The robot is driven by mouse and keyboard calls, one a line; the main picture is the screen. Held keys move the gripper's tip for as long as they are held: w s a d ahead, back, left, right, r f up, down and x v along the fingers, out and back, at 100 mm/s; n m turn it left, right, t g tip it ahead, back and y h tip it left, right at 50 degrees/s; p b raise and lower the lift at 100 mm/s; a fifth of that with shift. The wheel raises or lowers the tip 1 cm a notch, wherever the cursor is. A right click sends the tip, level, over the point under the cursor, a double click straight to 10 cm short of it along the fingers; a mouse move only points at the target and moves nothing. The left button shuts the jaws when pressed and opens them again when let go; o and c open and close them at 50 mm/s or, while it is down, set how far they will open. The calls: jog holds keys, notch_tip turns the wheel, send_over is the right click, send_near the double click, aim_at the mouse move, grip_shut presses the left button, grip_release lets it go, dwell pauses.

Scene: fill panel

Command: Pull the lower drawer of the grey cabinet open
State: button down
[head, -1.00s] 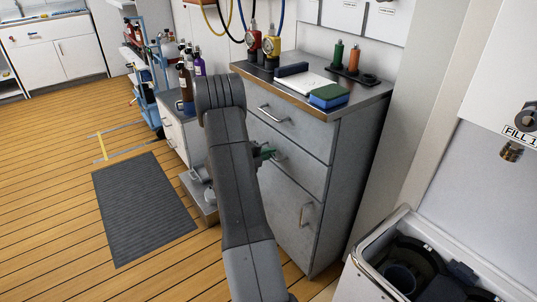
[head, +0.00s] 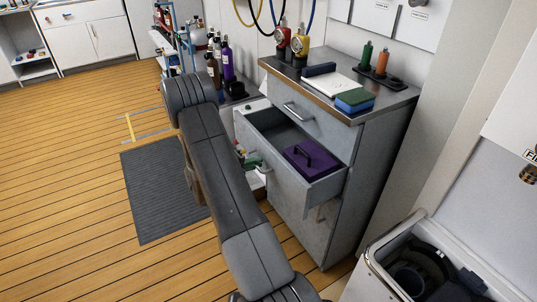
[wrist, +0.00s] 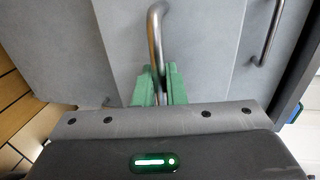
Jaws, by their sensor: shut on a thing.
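The grey cabinet (head: 347,195) stands against the wall in the head view. Its lower drawer (head: 328,190), below the closed upper drawer (head: 312,118), is pulled well out. A purple case with a black handle (head: 318,165) lies inside it. My gripper (head: 252,160), with green fingers, is at the drawer's front, partly hidden by my arm. In the wrist view my gripper (wrist: 159,85) is shut around the metal bar handle (wrist: 155,40) of the lower drawer, a finger on each side.
A sponge (head: 355,100) and other items lie on the cabinet top. A dark mat (head: 165,190) lies on the wooden floor. An open white bin (head: 375,270) stands at front right.

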jog(key=shift+f+v, duration=0.15)
jog(key=shift+v, duration=0.6)
jog(key=shift+f+v, duration=0.15)
jog(key=shift+v, duration=0.55)
jog(key=c, duration=1.6)
grip_release()
jog(key=shift+c, duration=0.2)
jog(key=shift+a+p, duration=0.1)
jog(key=shift+p, duration=0.2)
jog(key=p+v, duration=0.1)
jog(key=v, duration=1.2)
jog(key=shift+s+a, duration=0.25)
jog(key=shift+s, duration=0.1)
jog(key=b+x, duration=0.1)
jog(key=x, duration=1.3)
